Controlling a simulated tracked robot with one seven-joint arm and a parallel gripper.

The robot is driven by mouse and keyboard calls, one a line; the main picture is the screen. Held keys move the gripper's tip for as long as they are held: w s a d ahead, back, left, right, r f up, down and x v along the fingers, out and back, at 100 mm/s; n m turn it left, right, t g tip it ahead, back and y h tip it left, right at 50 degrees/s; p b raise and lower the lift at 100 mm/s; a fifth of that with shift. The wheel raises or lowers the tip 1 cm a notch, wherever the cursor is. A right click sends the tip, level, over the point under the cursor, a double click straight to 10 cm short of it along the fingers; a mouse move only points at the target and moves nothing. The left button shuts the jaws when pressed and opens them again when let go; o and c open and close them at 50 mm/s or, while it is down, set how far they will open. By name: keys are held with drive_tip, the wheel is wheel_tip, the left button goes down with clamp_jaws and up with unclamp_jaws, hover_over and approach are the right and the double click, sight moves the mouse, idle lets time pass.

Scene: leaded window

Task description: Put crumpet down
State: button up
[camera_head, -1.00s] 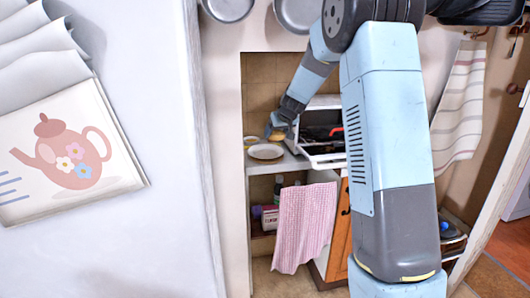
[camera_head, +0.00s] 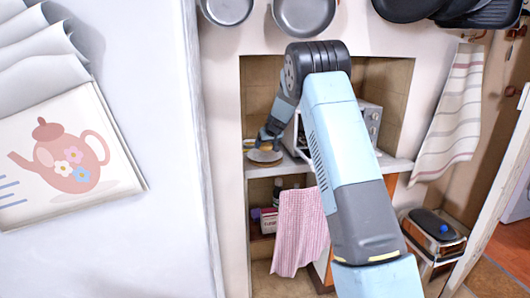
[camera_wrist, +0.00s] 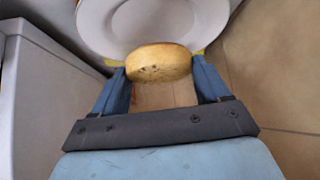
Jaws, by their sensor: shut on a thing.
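The crumpet (camera_wrist: 158,64), round and golden brown, is held between the two blue fingers of my gripper (camera_wrist: 160,84) in the wrist view. My gripper is shut on its sides. A pale plate (camera_wrist: 130,40) lies beyond and below the crumpet in that view, and the crumpet overlaps its near part. In the head view my gripper (camera_head: 265,139) is over the plate (camera_head: 264,158) on the counter in the alcove. Whether the crumpet touches the plate cannot be told.
A white toaster oven (camera_head: 371,118) stands to the right, partly behind my arm. A pink checked towel (camera_head: 300,230) hangs below the counter (camera_head: 397,164). Pans (camera_head: 304,14) hang above. A pale wall fills the left.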

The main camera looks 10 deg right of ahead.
sight(266, 150)
drive_tip(key=shift+w+f, duration=0.45)
drive_tip(key=shift+f, duration=1.55)
drive_tip(key=shift+f, duration=0.1)
drive_tip(key=o, duration=0.8)
